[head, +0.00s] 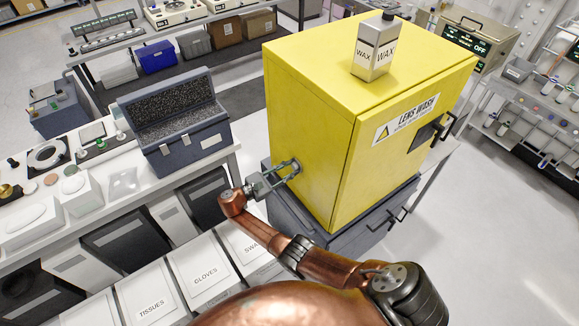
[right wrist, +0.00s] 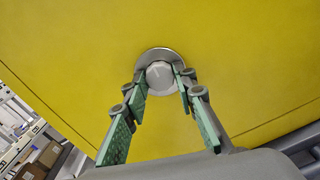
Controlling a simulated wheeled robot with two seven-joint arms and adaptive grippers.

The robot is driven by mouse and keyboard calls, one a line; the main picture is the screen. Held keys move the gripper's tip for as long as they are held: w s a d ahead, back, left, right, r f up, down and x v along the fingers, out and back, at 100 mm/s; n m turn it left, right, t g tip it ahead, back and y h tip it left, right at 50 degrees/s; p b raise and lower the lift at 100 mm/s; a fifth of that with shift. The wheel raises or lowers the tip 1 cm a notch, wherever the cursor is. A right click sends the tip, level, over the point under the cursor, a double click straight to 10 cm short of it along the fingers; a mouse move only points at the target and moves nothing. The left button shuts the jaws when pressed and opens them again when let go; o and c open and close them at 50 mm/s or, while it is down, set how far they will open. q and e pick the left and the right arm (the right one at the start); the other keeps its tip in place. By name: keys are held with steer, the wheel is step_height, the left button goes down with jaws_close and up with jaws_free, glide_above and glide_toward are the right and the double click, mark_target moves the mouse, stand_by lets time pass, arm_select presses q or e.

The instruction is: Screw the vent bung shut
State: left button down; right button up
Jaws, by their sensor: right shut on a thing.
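The yellow lens wash cabinet (head: 310,130) stands on a dark grey base. The vent bung (right wrist: 159,75) is a pale grey round plug in a grey ring (right wrist: 147,55) on the cabinet's yellow side wall. My right gripper (head: 291,169) reaches that left side wall; in the right wrist view its green-padded fingers (right wrist: 161,82) are shut on the bung, one at each side. In the head view the fingers mostly hide the bung. How far the bung is screwed in cannot be told. My left gripper is not in view.
A WAX bottle (head: 375,47) stands on top of the cabinet. An open, foam-lined dark case (head: 185,145) is on the bench left of my right gripper. White bins labelled GLOVES (head: 203,271) and TISSUES (head: 152,296) lie below. Floor right of the cabinet is clear.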

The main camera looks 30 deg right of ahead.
steer(key=shift+n+p, duration=0.35)
steer(key=shift+n, duration=0.15)
steer(key=o, duration=1.2)
steer(key=shift+c, duration=0.2)
steer(key=shift+a, duration=0.1)
steer(key=s+a, duration=0.1)
steer(key=a, duration=1.1)
steer(key=shift+d+f, duration=0.1)
